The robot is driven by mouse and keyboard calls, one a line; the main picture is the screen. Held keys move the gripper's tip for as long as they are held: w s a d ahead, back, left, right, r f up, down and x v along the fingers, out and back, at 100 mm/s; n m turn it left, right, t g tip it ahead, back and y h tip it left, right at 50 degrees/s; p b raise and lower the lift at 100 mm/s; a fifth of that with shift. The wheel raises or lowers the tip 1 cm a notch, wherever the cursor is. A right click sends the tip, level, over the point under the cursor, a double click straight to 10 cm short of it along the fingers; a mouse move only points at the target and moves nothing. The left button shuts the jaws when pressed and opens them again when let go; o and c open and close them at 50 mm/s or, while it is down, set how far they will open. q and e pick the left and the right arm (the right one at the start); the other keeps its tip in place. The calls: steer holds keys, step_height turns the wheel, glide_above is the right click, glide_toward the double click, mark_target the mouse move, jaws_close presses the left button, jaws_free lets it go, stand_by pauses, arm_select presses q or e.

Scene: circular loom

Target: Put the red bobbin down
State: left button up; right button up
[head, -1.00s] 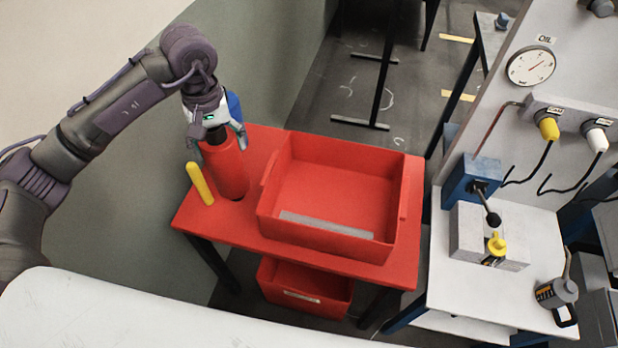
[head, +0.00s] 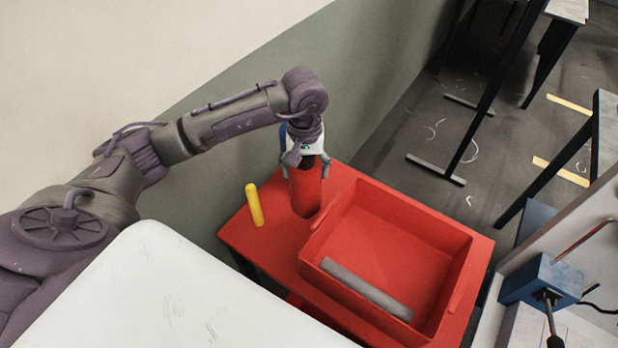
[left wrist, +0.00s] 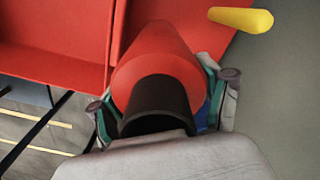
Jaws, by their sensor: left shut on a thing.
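The red bobbin (head: 306,190) is upright at the far left part of the red table (head: 252,240), between the yellow peg and the red bin. My left gripper (head: 305,164) is above it, shut on its dark upper end. In the left wrist view the bobbin (left wrist: 160,55) lies between the fingers, its dark core (left wrist: 157,95) nearest the camera. Its lower end looks at or close to the table top; I cannot tell whether it touches. My right gripper is not in view.
A yellow peg (head: 255,205) stands left of the bobbin. An open red bin (head: 445,235) with a grey strip (head: 365,288) sits close on the right. A wall is behind. A blue machine part (head: 540,280) stands at the right.

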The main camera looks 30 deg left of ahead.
arm_select(q)
steer(key=shift+w+f, duration=0.1)
steer(key=shift+f, duration=0.55)
step_height(320, 180, down, 3)
steer(key=shift+r+p, duration=0.1)
steer(key=shift+p, duration=0.4)
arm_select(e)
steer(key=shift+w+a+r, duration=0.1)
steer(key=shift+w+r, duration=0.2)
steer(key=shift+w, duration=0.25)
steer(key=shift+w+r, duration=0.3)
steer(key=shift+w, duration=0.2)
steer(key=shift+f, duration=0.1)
arm_select(q)
steer(key=shift+f, duration=0.2)
steer(key=o, duration=1.8)
steer(key=shift+r, duration=0.1)
steer(key=shift+c, duration=0.2)
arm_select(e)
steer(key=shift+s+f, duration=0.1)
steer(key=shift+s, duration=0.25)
